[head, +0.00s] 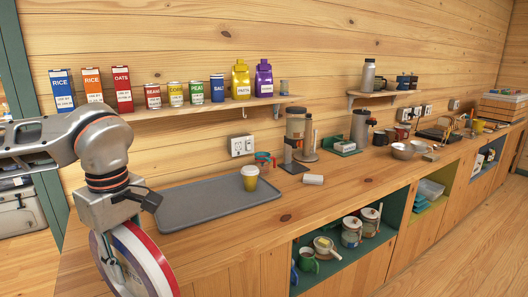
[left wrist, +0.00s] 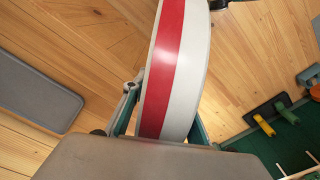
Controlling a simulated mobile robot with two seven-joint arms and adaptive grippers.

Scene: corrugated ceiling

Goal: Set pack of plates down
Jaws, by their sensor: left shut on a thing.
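The pack of plates (head: 148,258) is a round, thick disc with red, white and blue bands, at the lower left of the head view. It is tilted up on edge. My left gripper (head: 112,250) is shut on it, with its fingers largely hidden by the pack. In the left wrist view the pack (left wrist: 172,75) stands up between the fingers of my left gripper (left wrist: 165,125), showing a red and white rim. Whether the pack touches the counter (head: 300,205) cannot be told. My right gripper is not in view.
Open shelves (head: 345,262) hold pots and mugs.

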